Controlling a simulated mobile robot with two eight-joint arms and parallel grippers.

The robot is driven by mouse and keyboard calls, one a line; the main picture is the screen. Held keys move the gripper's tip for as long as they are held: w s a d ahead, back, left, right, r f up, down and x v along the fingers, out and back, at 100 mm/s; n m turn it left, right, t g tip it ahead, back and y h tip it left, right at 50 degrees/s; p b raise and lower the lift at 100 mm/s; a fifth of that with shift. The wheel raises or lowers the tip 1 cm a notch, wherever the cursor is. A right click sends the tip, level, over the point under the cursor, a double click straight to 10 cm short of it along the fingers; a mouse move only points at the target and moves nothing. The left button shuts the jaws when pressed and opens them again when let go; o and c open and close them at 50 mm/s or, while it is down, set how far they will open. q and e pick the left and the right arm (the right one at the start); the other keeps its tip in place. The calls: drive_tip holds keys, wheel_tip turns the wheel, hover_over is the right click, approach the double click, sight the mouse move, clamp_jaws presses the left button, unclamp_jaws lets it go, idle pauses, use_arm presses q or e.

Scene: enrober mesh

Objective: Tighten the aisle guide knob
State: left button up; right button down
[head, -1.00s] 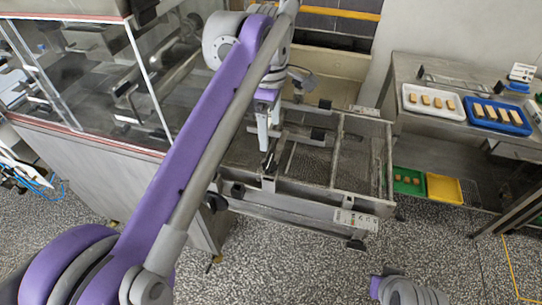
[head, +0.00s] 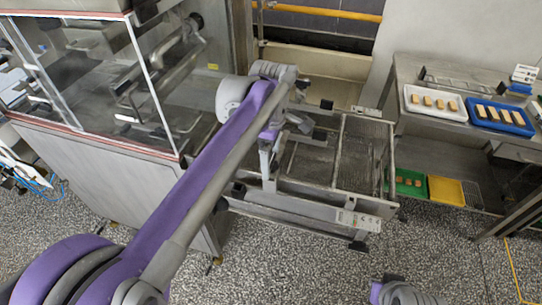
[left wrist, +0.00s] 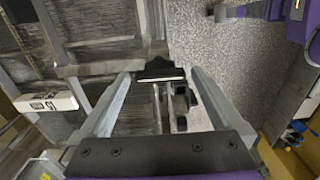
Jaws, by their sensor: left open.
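My left gripper (head: 268,175) is over the near rail of the mesh conveyor frame (head: 310,201). In the left wrist view its two fingers (left wrist: 160,76) are open and apart. Between them, farther down, are a black block (left wrist: 160,73) and a small black knob-like part (left wrist: 183,98) beside metal rods. The fingers appear clear of both. I cannot tell for sure which black part is the aisle guide knob. In the head view another black knob (head: 221,204) sits at the frame's near left end.
A glass-sided machine (head: 90,75) stands left of the frame. At right, a steel table bears a white tray (head: 407,107) and a blue tray (head: 477,121) of bars. Green (head: 415,175) and yellow trays (head: 445,203) lie below.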

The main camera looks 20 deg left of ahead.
use_arm(q)
drive_tip(key=c, duration=1.2)
drive_tip(key=shift+m, duration=0.3)
use_arm(e)
drive_tip(key=shift+r, duration=0.1)
use_arm(q)
drive_tip(key=m, duration=0.3)
drive_tip(key=shift+r+m+p, duration=0.1)
drive_tip(key=shift+m+p, duration=0.3)
drive_tip(key=m, duration=0.4)
drive_tip(key=m+p, duration=0.1)
drive_tip(key=m, duration=0.8)
use_arm(e)
drive_tip(key=shift+w+r, duration=0.25)
drive_tip(key=shift+r, duration=0.35)
drive_tip(key=shift+w+r, duration=0.2)
drive_tip(key=shift+r, duration=0.35)
use_arm(q)
drive_tip(key=shift+m, duration=0.4)
